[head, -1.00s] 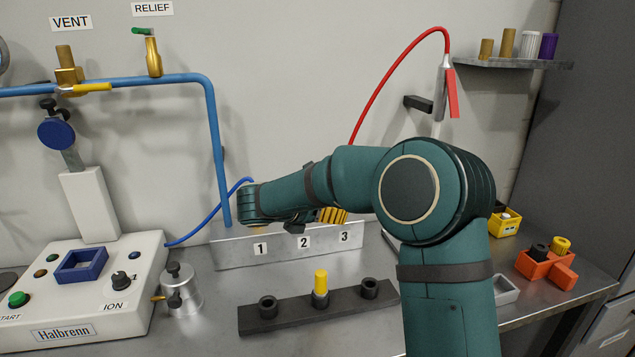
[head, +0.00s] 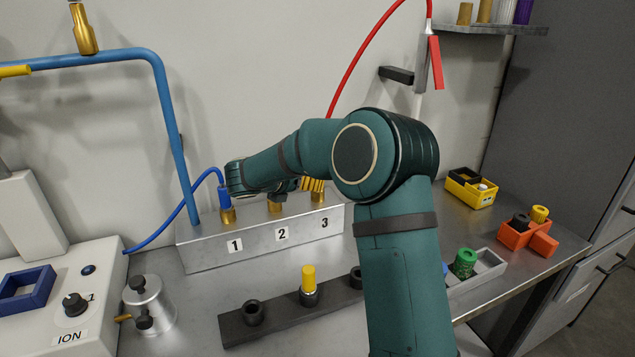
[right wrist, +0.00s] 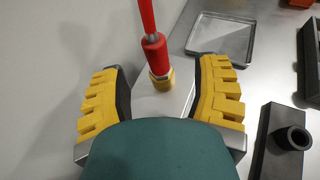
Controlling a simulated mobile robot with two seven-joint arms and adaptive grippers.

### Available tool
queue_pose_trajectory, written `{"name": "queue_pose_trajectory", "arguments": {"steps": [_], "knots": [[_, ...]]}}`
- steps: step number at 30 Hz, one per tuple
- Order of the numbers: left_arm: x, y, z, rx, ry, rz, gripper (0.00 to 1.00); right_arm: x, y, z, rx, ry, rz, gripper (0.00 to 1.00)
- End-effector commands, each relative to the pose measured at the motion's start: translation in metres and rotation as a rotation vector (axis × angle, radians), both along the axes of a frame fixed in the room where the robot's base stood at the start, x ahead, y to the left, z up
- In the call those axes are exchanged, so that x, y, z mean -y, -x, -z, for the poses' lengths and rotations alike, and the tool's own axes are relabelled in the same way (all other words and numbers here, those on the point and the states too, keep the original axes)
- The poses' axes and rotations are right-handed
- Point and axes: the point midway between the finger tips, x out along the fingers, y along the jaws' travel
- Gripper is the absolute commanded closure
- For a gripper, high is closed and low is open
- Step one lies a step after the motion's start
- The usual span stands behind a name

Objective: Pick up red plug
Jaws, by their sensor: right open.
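The red plug (right wrist: 154,55) sits at the end of a red hose, on a brass fitting (right wrist: 160,79) in the right wrist view. My right gripper (right wrist: 162,84) is open, with one yellow ribbed finger on each side of the plug and fitting, apart from both. In the head view my right arm hides the plug; only yellow finger pads (head: 311,184) show beside the grey block (head: 205,252) numbered 1, 2, 3. The red hose (head: 352,72) runs down behind the arm. My left gripper is not in view.
A blue plug (head: 225,198) stands on fitting 1. A dark rack (head: 280,322) with a yellow-topped piece (head: 308,279) lies in front. A metal canister (head: 148,307) stands left. Coloured bins (head: 470,190) and a grey tray (head: 490,262) are to the right. A blue pipe (head: 178,150) rises at left.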

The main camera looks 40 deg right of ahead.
Motion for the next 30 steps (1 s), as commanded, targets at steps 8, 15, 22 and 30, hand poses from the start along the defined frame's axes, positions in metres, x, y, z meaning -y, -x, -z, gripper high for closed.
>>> {"name": "queue_pose_trajectory", "arguments": {"steps": [8, 15, 22, 30], "knots": [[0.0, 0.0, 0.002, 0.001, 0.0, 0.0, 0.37, 0.018, -0.004, 0.007, 0.001, 0.0, 0.004, 0.38], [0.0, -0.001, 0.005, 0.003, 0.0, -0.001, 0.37, 0.047, -0.011, 0.019, 0.0, 0.0, 0.001, 0.38], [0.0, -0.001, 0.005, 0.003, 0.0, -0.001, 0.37, 0.049, -0.012, 0.019, 0.0, 0.0, -0.001, 0.38], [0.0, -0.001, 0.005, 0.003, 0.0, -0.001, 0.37, 0.049, -0.012, 0.019, 0.0, 0.0, -0.001, 1.0]]}}
